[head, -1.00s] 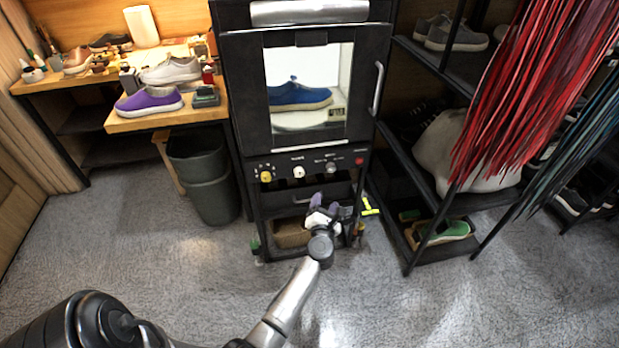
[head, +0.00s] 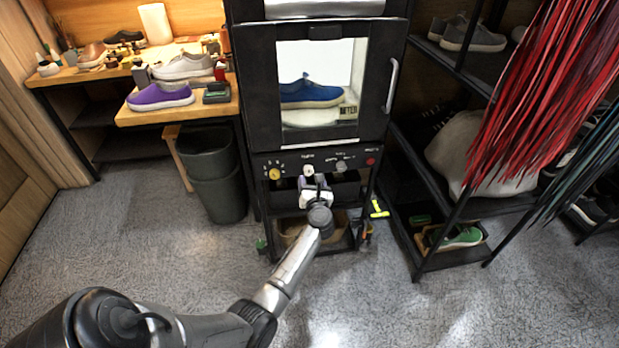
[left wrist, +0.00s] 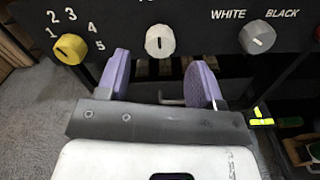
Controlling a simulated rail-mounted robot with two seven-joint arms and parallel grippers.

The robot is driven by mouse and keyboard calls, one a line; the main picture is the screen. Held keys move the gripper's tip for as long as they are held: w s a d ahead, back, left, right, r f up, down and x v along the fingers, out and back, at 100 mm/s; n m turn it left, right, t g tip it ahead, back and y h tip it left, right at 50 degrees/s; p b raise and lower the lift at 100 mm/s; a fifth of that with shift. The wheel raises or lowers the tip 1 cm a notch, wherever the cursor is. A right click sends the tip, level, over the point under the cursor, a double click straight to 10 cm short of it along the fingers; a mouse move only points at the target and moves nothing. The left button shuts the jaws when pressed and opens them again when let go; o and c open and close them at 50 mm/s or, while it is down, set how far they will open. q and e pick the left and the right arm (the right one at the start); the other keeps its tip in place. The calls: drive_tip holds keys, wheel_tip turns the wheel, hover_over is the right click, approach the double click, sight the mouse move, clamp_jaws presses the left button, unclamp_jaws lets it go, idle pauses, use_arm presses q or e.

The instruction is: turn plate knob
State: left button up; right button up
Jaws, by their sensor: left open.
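The black cabinet's control panel (head: 318,163) carries a yellow knob (head: 275,174), a white knob (head: 308,170) in the middle and a grey knob (head: 341,167). Which one is the plate knob cannot be read for sure. In the left wrist view the yellow knob (left wrist: 71,48) has numbers 1 to 5, the white knob (left wrist: 160,41) has its label cut off, and the grey knob (left wrist: 257,37) reads WHITE and BLACK. My left gripper (head: 313,184) is open just below the white knob, its purple fingers (left wrist: 160,72) apart and empty. My right gripper is not in view.
A blue shoe (head: 308,94) sits behind the cabinet's door window, with a vertical handle (head: 391,86) at right. A red button (head: 370,162) is at the panel's right end. A bin (head: 217,175) stands left, a shoe rack (head: 419,238) right. The floor in front is open.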

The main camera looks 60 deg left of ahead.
sight(309, 173)
use_arm(q)
drive_tip(key=shift+b+x, duration=0.6)
drive_tip(key=shift+x, duration=1.55)
drive_tip(key=c, duration=0.9)
drive_tip(key=m+p, duration=0.3)
drive_tip(key=shift+r, duration=0.2)
drive_tip(key=m+p, duration=0.3)
drive_tip(key=m, duration=0.2)
drive_tip(key=shift+p, duration=0.35)
drive_tip(key=m+p, duration=0.3)
drive_tip(key=m, duration=0.2)
drive_tip(key=shift+f, duration=0.1)
drive_tip(key=m+p, duration=0.1)
drive_tip(key=m, duration=0.3)
drive_tip(key=shift+f, duration=0.1)
drive_tip(key=shift+m+p, duration=0.3)
drive_tip(key=shift+m, duration=0.2)
